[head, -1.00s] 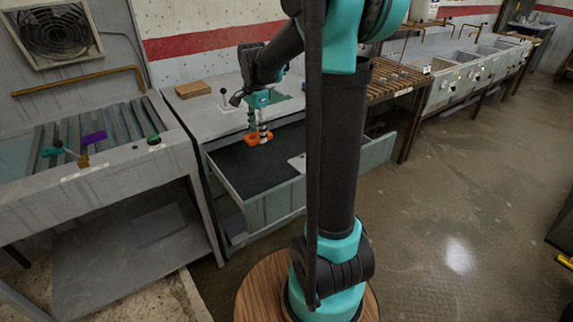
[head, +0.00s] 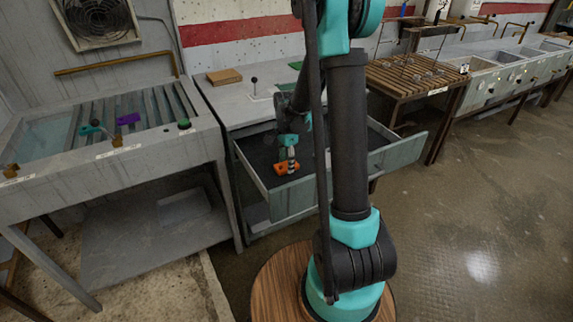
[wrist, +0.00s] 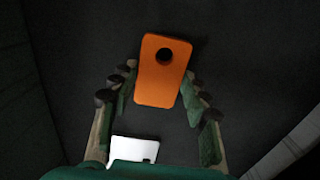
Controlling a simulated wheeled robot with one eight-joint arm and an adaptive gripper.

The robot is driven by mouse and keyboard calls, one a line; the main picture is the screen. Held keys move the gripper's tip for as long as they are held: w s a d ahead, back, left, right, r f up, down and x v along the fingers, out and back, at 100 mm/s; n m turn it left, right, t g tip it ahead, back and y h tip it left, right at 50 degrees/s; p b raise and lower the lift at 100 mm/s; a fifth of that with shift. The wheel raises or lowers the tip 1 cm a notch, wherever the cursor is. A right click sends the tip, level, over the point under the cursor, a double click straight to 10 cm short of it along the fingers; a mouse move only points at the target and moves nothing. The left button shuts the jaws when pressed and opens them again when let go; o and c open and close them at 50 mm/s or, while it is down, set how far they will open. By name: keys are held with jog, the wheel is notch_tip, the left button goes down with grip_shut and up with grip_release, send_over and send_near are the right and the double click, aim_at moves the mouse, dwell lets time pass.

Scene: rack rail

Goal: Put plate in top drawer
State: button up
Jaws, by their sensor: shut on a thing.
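An orange plate (head: 287,168) with a round hole is in my gripper (head: 287,158). In the wrist view the orange plate (wrist: 160,88) lies between the two green-padded fingers of my gripper (wrist: 157,95), which are shut on it. The plate is inside the pulled-out top drawer (head: 292,204), over its dark floor. I cannot tell whether it touches the floor. My arm hides the middle of the drawer in the head view.
A white piece (wrist: 133,150) shows low in the wrist view. A grey bench with rollers (head: 110,130) stands left of the drawer. A brown block (head: 225,76) lies on the top above the drawer. A slatted wooden table (head: 420,82) is on the right.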

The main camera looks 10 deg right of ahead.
aim_at(286, 166)
jog(key=shift+f, duration=0.45)
jog(key=o, duration=1.3)
jog(key=shift+f, duration=0.1)
notch_tip(286, 166, up, 12)
